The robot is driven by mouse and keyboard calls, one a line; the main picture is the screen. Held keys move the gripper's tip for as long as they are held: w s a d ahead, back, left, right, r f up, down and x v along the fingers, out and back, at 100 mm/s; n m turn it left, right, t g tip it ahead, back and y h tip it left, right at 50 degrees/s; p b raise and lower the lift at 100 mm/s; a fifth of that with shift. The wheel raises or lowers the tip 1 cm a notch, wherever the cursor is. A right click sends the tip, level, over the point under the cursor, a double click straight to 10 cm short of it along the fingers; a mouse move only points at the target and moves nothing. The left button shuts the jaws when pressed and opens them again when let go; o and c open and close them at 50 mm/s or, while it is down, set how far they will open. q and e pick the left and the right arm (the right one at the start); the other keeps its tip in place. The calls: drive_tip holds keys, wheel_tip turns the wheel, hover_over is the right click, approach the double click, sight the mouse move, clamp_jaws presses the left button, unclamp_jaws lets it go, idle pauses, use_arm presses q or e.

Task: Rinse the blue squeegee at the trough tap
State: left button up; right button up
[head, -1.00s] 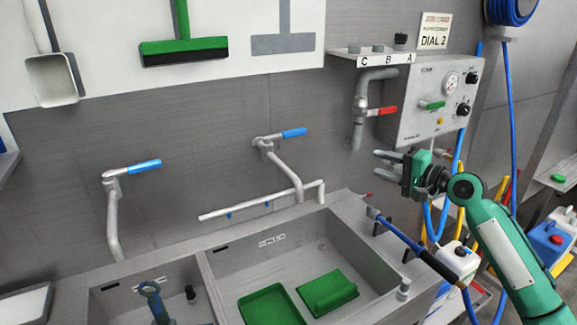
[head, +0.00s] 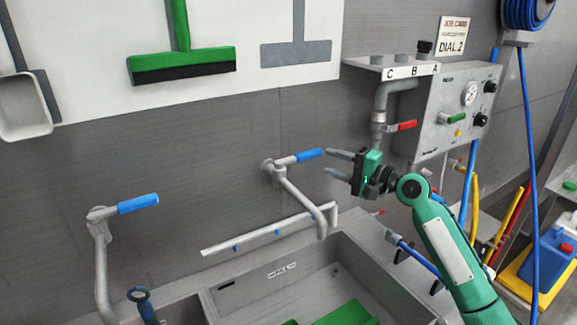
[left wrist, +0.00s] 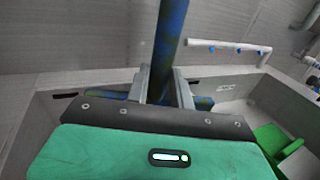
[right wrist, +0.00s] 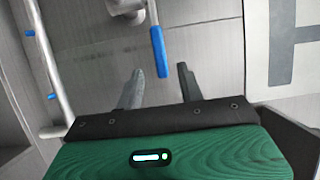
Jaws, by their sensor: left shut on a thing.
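The blue squeegee shows in the left wrist view as a blue handle (left wrist: 172,28) with dark green smears, and its looped end (head: 139,295) shows at the bottom left of the head view. My left gripper (left wrist: 162,86) is shut on it; in the head view this gripper is out of frame. The trough (head: 215,293) has a tap with a blue lever (head: 308,156) and a bent spout (head: 300,200). My right gripper (head: 332,164) is open and empty, its fingertips close to the right of that lever. In the right wrist view the lever (right wrist: 158,52) lies ahead, between the finger lines.
A second tap with a blue lever (head: 138,203) stands at left. A white spray bar (head: 262,232) runs along the trough back. Green items (head: 345,315) lie in the right basin. A red-levered pipe (head: 402,126) and control panel (head: 455,110) are right of the taps.

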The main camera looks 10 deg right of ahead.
sight(313, 155)
drive_tip(key=p+x, duration=0.2)
drive_tip(key=x, duration=0.7)
drive_tip(key=shift+w+a, duration=0.25)
drive_tip(key=shift+f, duration=0.1)
drive_tip(key=shift+c, duration=0.2)
clamp_jaws()
